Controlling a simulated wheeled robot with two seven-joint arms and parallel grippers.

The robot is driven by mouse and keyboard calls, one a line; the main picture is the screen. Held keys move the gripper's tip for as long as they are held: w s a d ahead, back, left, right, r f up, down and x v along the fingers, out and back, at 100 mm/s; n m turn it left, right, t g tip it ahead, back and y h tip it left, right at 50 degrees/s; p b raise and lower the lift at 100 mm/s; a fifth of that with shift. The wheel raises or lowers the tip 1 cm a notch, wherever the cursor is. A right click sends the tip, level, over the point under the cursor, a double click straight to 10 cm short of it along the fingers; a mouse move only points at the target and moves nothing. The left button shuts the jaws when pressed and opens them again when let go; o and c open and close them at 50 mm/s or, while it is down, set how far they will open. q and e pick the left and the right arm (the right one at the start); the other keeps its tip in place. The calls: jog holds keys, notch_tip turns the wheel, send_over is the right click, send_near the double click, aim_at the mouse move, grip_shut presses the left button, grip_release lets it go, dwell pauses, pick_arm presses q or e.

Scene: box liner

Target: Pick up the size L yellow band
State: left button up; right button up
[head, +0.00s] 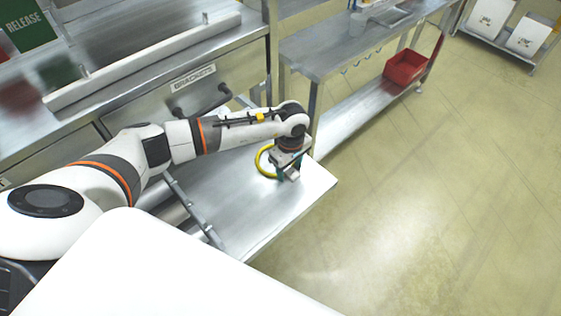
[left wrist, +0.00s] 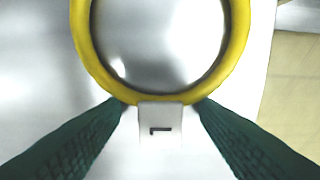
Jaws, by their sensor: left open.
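The yellow band (head: 262,161) is a ring lying on the metal table, partly hidden by my left gripper in the head view. In the left wrist view the yellow band (left wrist: 239,52) fills the upper middle, its top cut off by the frame. A white tag (left wrist: 160,118) with a dark letter that reads as an L on its side sticks out from its near edge. My left gripper (head: 285,177) points down at the band. In the left wrist view its green fingers (left wrist: 160,108) are apart, one on each side of the tag. My right gripper is not in view.
The metal table (head: 235,215) is mostly bare, with its edge close on the right. A drawer marked BRACKETS (head: 190,85) stands behind my left arm. Open floor lies to the right.

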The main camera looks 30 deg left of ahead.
pick_arm(q)
jog(key=c, duration=1.1)
jog(key=shift+r, duration=0.1)
